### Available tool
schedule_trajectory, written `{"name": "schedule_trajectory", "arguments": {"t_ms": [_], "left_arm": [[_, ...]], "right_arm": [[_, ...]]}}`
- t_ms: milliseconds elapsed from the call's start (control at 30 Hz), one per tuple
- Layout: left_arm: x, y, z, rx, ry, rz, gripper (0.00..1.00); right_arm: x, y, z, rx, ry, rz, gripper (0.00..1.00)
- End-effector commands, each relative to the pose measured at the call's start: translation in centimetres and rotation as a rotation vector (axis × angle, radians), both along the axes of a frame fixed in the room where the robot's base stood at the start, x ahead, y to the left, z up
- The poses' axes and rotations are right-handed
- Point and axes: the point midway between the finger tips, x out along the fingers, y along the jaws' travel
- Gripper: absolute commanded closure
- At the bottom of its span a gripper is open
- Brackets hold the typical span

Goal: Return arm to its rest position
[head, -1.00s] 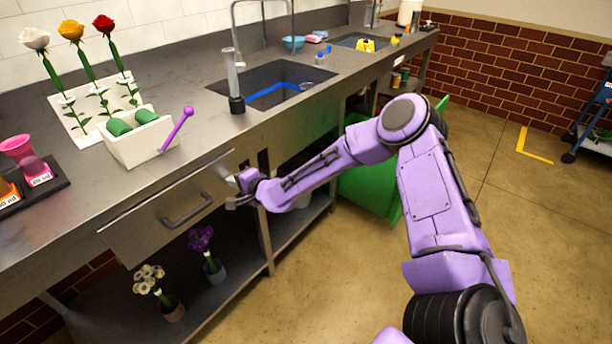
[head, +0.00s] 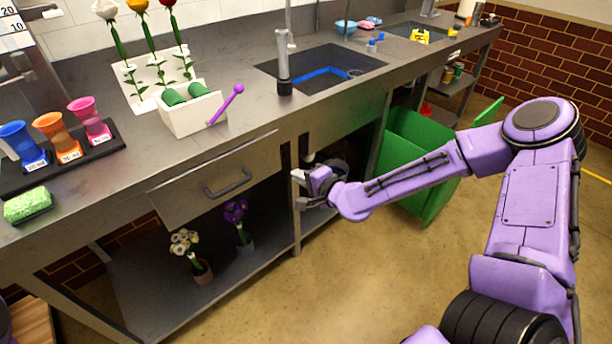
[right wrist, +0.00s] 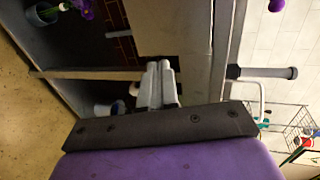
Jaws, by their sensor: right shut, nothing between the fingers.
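My right gripper (head: 300,190) is shut and empty. It hangs in front of the steel counter, to the right of the drawer's handle and apart from it. Its closed fingers also show in the right wrist view (right wrist: 158,85), pointing toward the counter's underside. My purple right arm reaches in from the right side of the head view, bent at the elbow. My left gripper is in neither view.
The counter's drawer (head: 220,178) is just left of the gripper. Potted flowers (head: 192,258) stand on the shelf below. A green bin (head: 415,150) stands behind my forearm. A white box (head: 192,115) and coloured beakers (head: 55,135) are on the countertop. The floor in front is clear.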

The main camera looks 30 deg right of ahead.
Motion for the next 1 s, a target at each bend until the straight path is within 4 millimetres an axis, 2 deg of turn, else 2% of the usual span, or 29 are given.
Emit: {"name": "schedule_trajectory", "arguments": {"t_ms": [133,367,433,500,567,667,767,867,900,1000], "left_arm": [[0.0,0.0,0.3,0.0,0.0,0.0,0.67],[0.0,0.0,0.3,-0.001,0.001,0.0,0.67],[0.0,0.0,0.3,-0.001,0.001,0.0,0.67],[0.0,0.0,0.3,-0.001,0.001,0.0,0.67],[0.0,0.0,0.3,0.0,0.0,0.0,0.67],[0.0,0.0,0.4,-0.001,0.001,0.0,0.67],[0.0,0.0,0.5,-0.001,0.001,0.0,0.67],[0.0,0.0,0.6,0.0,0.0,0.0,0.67],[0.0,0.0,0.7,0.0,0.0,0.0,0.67],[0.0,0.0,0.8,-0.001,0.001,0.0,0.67]], "right_arm": [[-1.2,-0.2,0.5,0.001,-0.001,0.0,1.0],[-1.2,-0.1,0.4,-0.02,-0.004,0.006,1.0],[-1.2,-0.7,0.3,-0.054,-0.005,-0.019,1.0],[-2.3,-0.9,-1.0,-0.115,0.049,-0.061,1.0],[-4.1,-0.5,-3.7,-0.202,0.138,-0.061,1.0],[-7.8,-0.1,-8.2,-0.346,0.289,-0.038,1.0],[-12.9,0.0,-12.9,-0.512,0.458,0.013,1.0],[-19.6,-0.5,-17.3,-0.708,0.643,0.102,1.0],[-22.5,-0.9,-18.7,-0.786,0.715,0.145,1.0],[-28.9,-1.5,-21.0,-0.936,0.85,0.265,1.0]]}}
